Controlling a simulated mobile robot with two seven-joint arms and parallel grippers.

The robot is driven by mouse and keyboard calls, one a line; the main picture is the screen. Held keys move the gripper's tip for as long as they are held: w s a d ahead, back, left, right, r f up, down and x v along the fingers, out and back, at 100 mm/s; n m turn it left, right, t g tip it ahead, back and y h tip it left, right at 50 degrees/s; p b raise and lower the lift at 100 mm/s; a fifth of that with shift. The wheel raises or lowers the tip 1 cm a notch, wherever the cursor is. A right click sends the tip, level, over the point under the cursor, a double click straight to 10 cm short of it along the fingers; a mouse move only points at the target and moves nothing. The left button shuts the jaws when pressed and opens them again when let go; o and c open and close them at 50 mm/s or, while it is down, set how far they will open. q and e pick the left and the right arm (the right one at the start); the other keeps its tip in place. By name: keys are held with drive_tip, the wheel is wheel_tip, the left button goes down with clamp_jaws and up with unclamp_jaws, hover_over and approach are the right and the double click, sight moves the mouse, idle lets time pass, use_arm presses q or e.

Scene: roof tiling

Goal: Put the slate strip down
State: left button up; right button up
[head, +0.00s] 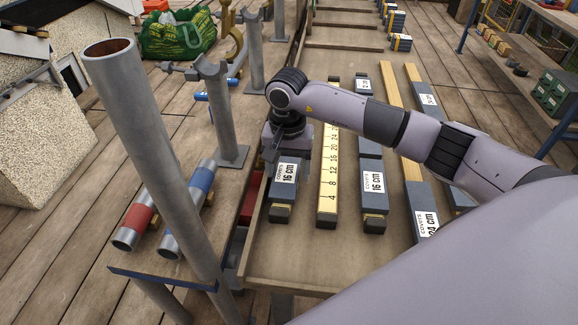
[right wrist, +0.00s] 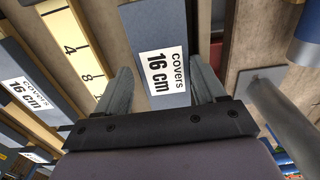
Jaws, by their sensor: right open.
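A dark slate strip (head: 284,190) with a white "covers 16 cm" label lies on a yellowish wooden piece at the left of the wooden tray (head: 300,262). My right gripper (head: 275,152) is at the strip's far end, low over it. In the right wrist view the same strip (right wrist: 150,35) passes between the two spread fingers of the gripper (right wrist: 162,88). Gaps show on both sides, so the jaws are open and not clamping it. The strip's far end is hidden under the gripper in the head view. My left gripper does not show.
A yellow ruler (head: 328,165) lies just right of the strip. Another 16 cm slate (head: 373,182) and a 24 cm slate (head: 424,210) lie farther right. Grey steel posts (head: 150,150) stand left of the tray. The tray's near end is bare.

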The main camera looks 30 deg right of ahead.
sight(286, 173)
drive_tip(key=shift+w+a+r, duration=0.15)
drive_tip(key=shift+a, duration=0.15)
drive_tip(key=shift+r+p, duration=0.55)
drive_tip(key=shift+p, duration=0.1)
wheel_tip(286, 173, up, 12)
drive_tip(key=b, duration=0.1)
drive_tip(key=shift+d+f, duration=0.1)
